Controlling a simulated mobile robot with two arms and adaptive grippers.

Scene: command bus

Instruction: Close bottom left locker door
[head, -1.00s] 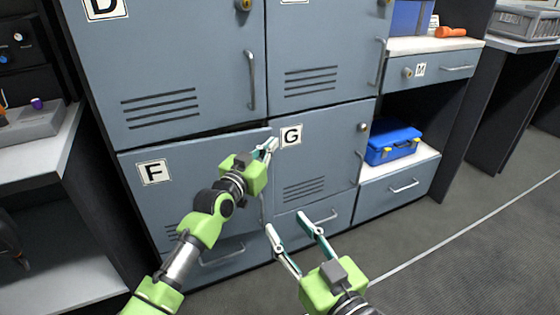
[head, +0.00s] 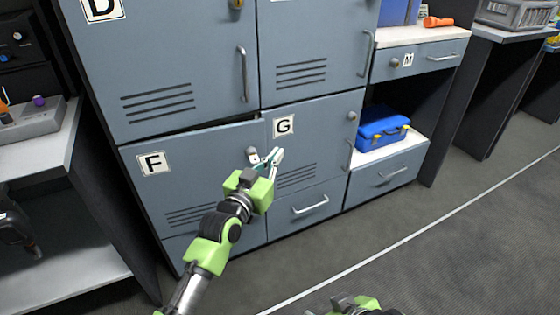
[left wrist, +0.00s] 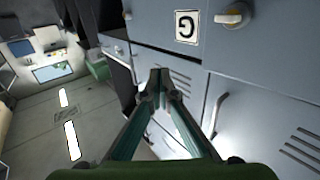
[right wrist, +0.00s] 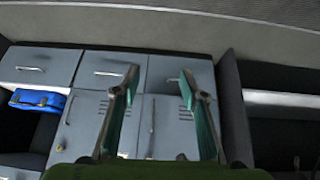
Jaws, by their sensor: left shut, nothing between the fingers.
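The bottom left locker door is the grey-blue door marked F (head: 185,185). It looks nearly flush with the locker front, with a dark gap still showing along its top edge. I cannot tell whether it is fully shut. My left gripper (head: 266,157) is shut and empty, in front of the door's right edge beside its knob (head: 251,153). The left wrist view shows the fingertips together (left wrist: 159,78), with the door's knob (left wrist: 232,15) and handle (left wrist: 218,112) to their right. My right gripper (right wrist: 160,76) is open and empty, facing the lockers from farther off.
Door G (head: 315,145) is closed, to the right of door F. Above is door D (head: 160,60), closed. A blue case (head: 382,130) sits on a shelf at right. A white-topped bench (head: 40,150) stands at left. The floor in front is clear.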

